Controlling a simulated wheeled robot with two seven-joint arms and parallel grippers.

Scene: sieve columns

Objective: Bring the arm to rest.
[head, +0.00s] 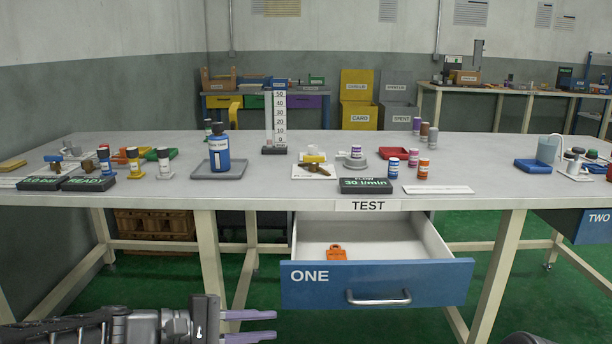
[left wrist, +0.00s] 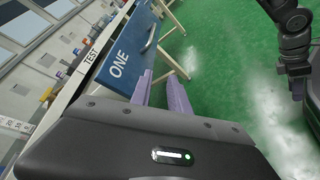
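My left arm (head: 100,327) comes in low from the left in the head view, in front of the table and below its top. Its left gripper (head: 275,325) points right, with two purple fingers apart and nothing between them. The same gripper shows in the left wrist view (left wrist: 160,76), its fingers spread over green floor, near the drawer front marked ONE (left wrist: 121,65). A dark part of my other arm (left wrist: 295,45) shows at the right of the left wrist view. My right gripper is not in view.
The drawer (head: 377,284) marked ONE stands open beneath the table (head: 330,180), with an orange tag (head: 337,252) inside. The tabletop holds a blue bottle (head: 219,150), a scaled column (head: 279,120) and several small vials. Green floor (head: 390,325) lies clear before the drawer.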

